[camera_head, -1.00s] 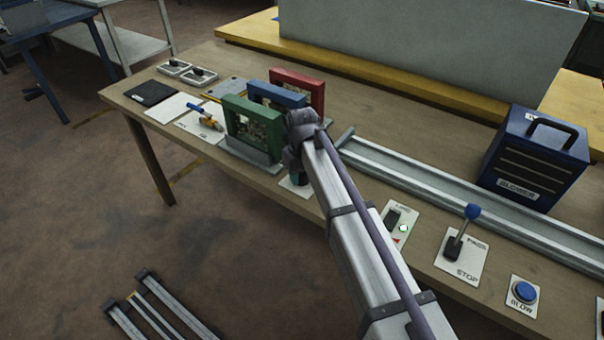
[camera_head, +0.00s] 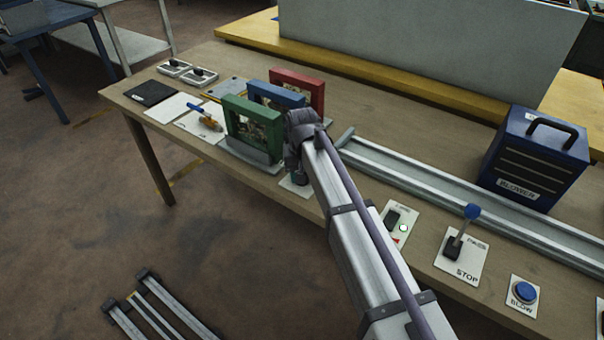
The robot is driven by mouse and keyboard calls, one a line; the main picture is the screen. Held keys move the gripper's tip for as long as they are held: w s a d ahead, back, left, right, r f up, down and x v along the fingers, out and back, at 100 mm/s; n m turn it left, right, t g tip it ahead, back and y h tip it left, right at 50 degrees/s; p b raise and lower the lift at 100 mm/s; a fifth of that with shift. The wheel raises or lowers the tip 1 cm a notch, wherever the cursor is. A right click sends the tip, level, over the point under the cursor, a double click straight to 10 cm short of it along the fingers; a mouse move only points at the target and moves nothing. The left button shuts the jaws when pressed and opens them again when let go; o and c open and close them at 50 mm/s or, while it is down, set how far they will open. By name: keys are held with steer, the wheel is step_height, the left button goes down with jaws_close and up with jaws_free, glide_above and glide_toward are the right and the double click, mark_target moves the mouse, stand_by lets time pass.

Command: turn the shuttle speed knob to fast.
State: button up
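My arm reaches in from the bottom of the picture. Its wrist hangs over the table's front edge, and my gripper (camera_head: 299,178) points down at a small pale plate (camera_head: 290,187). My wrist and arm cover most of that plate, so any knob on it and its label are hidden. I cannot tell whether the fingers are open, shut or touching anything. No readable label marks the shuttle speed knob in this view.
Green (camera_head: 252,128), blue (camera_head: 263,91) and red (camera_head: 308,90) frames stand close to the gripper.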

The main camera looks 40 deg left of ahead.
steer(key=o, duration=0.9)
step_height(320, 180, up, 11)
steer(key=p, duration=1.1)
steer(key=shift+f, duration=0.15)
